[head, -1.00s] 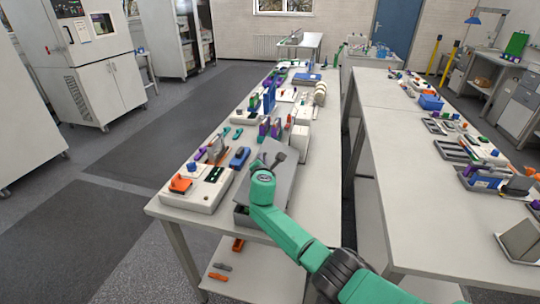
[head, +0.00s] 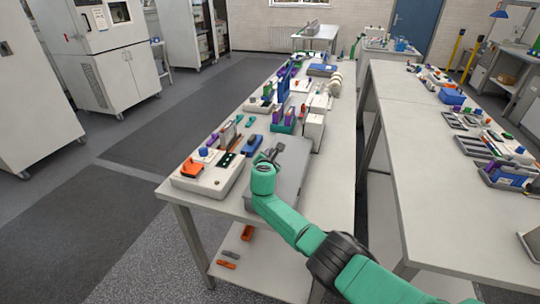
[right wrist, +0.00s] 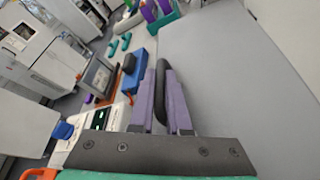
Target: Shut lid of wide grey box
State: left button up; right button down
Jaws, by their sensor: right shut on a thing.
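The wide grey box (head: 250,206) stands near the front end of the left bench. Its flat grey lid (head: 290,170) lies level or nearly so over the box; I cannot tell whether a small gap remains. The lid also fills the right part of the right wrist view (right wrist: 235,75). My right gripper (head: 269,155) is at the lid's left side, with its green arm reaching across the front. In the right wrist view its fingers (right wrist: 163,100) are shut on a dark bar-like handle (right wrist: 161,80) by the lid. My left gripper is not in view.
A white device with an orange part (head: 205,178) sits just left of the box. A blue item (head: 252,144) lies close behind the gripper. A white block (head: 313,130) stands behind the lid. The bench strip (head: 330,190) right of the box is clear.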

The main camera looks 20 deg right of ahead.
jog(key=c, duration=0.9)
grip_release()
jog(key=shift+a+f, duration=0.1)
jog(key=shift+f, duration=0.05)
jog(key=shift+s+a+p, duration=0.25)
jog(key=shift+s+p, duration=0.3)
jog(key=shift+p, duration=0.1)
jog(key=v, duration=0.2)
jog(key=p+v, duration=0.1)
jog(key=v, duration=0.2)
jog(key=shift+s+a+r+p, duration=0.1)
jog(key=shift+s+r+p, duration=0.1)
jog(key=shift+r+p, duration=0.15)
jog(key=v, duration=0.7)
jog(key=shift+s+a+r, duration=0.15)
jog(key=shift+s+r, duration=0.05)
jog(key=shift+s, duration=0.1)
jog(key=shift+w, duration=0.1)
